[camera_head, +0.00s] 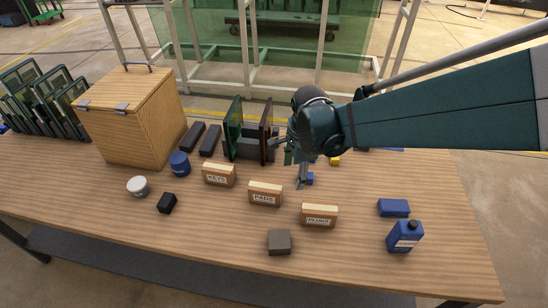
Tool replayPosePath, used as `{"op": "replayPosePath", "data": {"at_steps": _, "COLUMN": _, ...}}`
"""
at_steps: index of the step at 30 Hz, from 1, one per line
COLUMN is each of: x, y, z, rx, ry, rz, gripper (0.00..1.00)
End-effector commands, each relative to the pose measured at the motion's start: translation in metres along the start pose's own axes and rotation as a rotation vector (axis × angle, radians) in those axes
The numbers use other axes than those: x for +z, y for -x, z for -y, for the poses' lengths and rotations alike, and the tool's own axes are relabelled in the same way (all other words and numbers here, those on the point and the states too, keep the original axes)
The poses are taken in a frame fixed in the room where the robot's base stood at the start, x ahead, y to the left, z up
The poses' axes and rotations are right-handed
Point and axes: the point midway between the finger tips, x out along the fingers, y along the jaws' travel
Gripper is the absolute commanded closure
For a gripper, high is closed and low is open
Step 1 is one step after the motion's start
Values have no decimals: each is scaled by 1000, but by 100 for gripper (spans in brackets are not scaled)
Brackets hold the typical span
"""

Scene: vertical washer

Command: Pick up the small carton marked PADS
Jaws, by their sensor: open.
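The small carton marked PADS (265,194) stands upright near the middle of the wooden table, its white label facing the camera. It is the middle of three similar cartons. My gripper (301,182) hangs from the arm above the table, to the right of and a little behind the PADS carton, apart from it. It is open and nothing shows between its fingers. A small blue thing (309,179) lies close by the fingertips and is partly hidden.
A carton marked KEYS (217,177) stands to the left, and another labelled carton (319,215) to the right. A grey block (279,242) lies in front. A blue bottle (405,237) and blue box (393,208) are at right. A wooden box (130,120) stands at left. Dark upright panels (234,128) stand behind.

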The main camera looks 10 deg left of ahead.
Motion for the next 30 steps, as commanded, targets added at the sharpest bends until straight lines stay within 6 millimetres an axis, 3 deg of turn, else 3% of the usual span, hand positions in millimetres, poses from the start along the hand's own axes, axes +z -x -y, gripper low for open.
{"op": "replayPosePath", "data": {"at_steps": 18, "x": 82, "y": -59, "z": 33, "rx": 128, "ry": -329, "rz": -25, "gripper": 48}}
{"op": "replayPosePath", "data": {"at_steps": 30, "x": 96, "y": -73, "z": 34, "rx": 150, "ry": -393, "rz": -38, "gripper": 48}}
